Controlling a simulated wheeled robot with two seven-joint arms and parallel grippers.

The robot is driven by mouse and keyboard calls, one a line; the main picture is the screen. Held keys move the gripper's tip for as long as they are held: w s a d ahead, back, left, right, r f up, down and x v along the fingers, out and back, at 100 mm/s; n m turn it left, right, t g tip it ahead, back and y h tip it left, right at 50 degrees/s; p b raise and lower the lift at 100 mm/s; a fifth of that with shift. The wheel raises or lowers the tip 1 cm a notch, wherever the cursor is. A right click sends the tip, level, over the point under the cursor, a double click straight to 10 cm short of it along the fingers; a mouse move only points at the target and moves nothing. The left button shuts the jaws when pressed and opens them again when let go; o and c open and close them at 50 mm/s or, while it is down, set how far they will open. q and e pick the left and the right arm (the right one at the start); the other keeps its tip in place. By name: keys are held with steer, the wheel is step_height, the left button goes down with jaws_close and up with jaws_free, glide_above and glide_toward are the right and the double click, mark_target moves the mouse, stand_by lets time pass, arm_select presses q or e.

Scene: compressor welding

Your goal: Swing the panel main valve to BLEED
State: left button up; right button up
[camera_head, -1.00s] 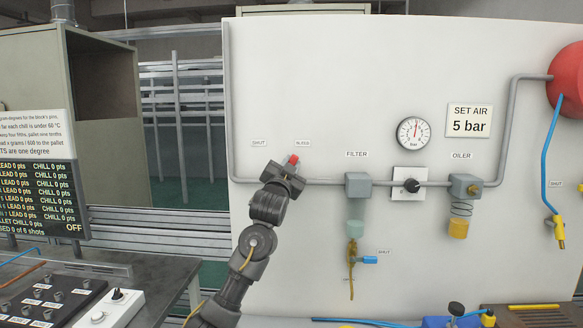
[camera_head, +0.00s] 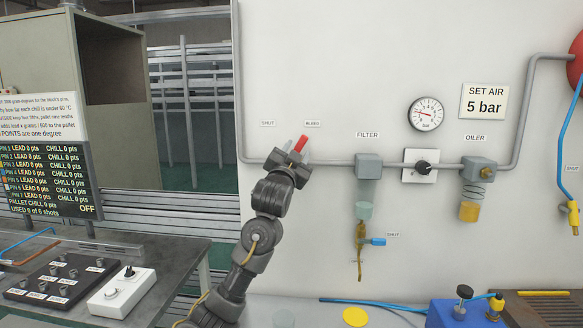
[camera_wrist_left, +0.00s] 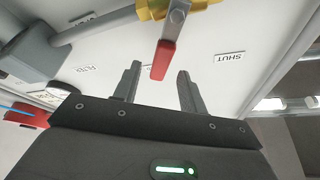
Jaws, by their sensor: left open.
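The main valve's red handle (camera_head: 301,143) sits on the pipe at the panel's left, leaning up and right toward the BLEED label (camera_head: 312,124). The SHUT label (camera_head: 268,123) is to its left. My left gripper (camera_head: 294,152) is open at the handle, partly hiding the valve body. In the left wrist view, the red handle (camera_wrist_left: 163,60) hangs from the yellow valve body (camera_wrist_left: 202,14), its end between the open fingertips (camera_wrist_left: 158,72). I cannot tell whether a finger touches it. My right gripper is out of view.
The pressure gauge (camera_head: 426,114) has its needle pointing left. The filter (camera_head: 368,166) and oiler (camera_head: 477,170) hang from the pipe to the right. A bench (camera_head: 160,248) with a black block (camera_head: 62,278) and white switch box (camera_head: 122,297) stands at left.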

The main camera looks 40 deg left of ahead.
arm_select(q)
steer(key=b+v, duration=0.2)
steer(key=v, duration=0.5)
steer(key=shift+w, duration=0.1)
stand_by(0.5)
